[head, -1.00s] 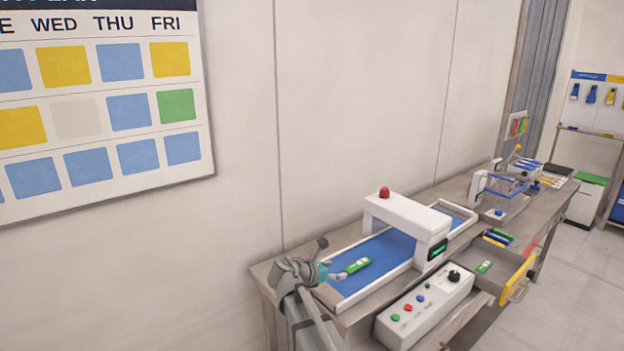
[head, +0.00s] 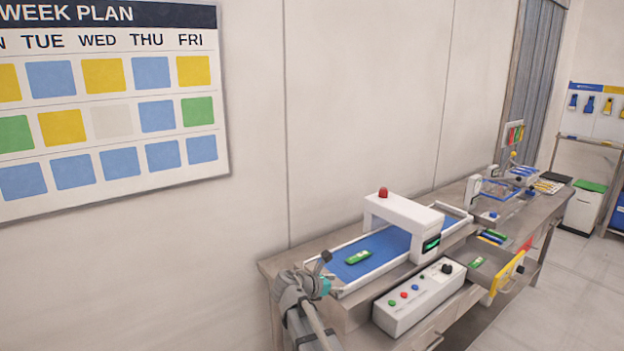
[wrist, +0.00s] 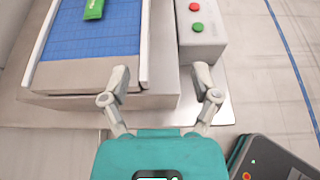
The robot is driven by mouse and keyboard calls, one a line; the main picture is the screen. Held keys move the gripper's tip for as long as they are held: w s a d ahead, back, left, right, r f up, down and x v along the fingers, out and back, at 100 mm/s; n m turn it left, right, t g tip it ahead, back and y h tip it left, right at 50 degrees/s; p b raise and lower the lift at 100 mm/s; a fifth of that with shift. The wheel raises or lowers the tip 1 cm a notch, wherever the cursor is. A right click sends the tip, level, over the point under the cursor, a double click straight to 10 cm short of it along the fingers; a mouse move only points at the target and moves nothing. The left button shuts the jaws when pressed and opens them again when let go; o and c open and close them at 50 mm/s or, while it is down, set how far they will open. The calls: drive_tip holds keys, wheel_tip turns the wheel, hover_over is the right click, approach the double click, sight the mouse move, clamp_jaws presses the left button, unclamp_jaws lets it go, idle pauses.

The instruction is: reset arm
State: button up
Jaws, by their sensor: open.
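My gripper (wrist: 159,82) is open and empty in the wrist view, with its two fingers apart above the table's front end. In the head view my gripper (head: 326,268) is at the near left end of the conveyor. A green item (head: 357,257) lies on the blue conveyor belt (head: 385,248), apart from the gripper. The green item also shows at the top of the wrist view (wrist: 94,9).
A white scanner arch (head: 405,211) with a red lamp spans the belt. A control box (head: 418,299) with coloured buttons stands in front. An open drawer (head: 511,272) sticks out at the right. Open floor lies at the right.

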drive_tip(key=s+d+f+m+g+y, duration=0.45)
drive_tip(key=s+d+f+m, duration=0.4)
drive_tip(key=s+m, duration=0.4)
drive_tip(key=s+f+m+g+y, duration=0.3)
drive_tip(key=s+m+y, duration=0.3)
drive_tip(key=s+m, duration=0.4)
drive_tip(key=m, duration=0.3)
drive_tip(key=shift+s+d, duration=0.25)
drive_tip(key=shift+d, duration=0.1)
